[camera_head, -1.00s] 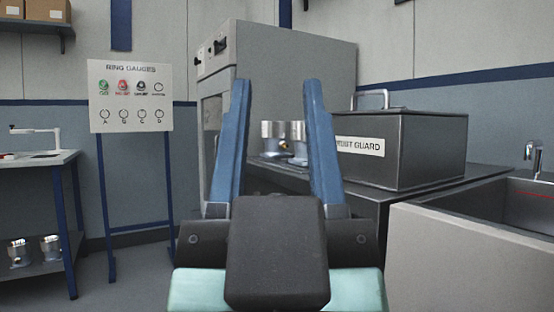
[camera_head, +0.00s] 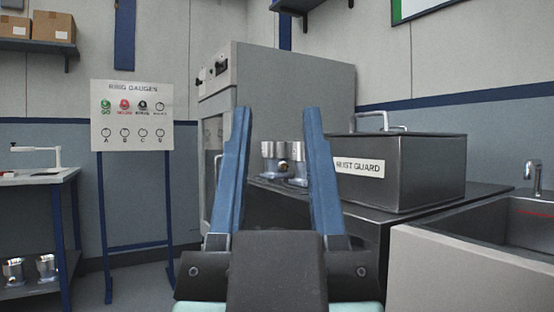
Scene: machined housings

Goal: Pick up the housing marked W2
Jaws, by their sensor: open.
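My gripper (camera_head: 276,115) is open and empty in the middle of the view, its two blue fingers pointing up and away from me. Between the fingers, farther off, silvery machined housings (camera_head: 268,150) stand on a dark counter; the fingers partly hide them. Two more housings, (camera_head: 14,271) and (camera_head: 46,267), stand on the lower shelf of the bench at the left. I can read no mark on any housing, so I cannot tell which is W2.
A dark box labelled RUST GUARD (camera_head: 430,170) stands on the counter (camera_head: 385,222) right of the fingers. A sink (camera_head: 480,225) is at the right. A grey cabinet (camera_head: 300,90) stands behind. A RING GAUGES board (camera_head: 132,115) stands left. Floor shows between board and bench.

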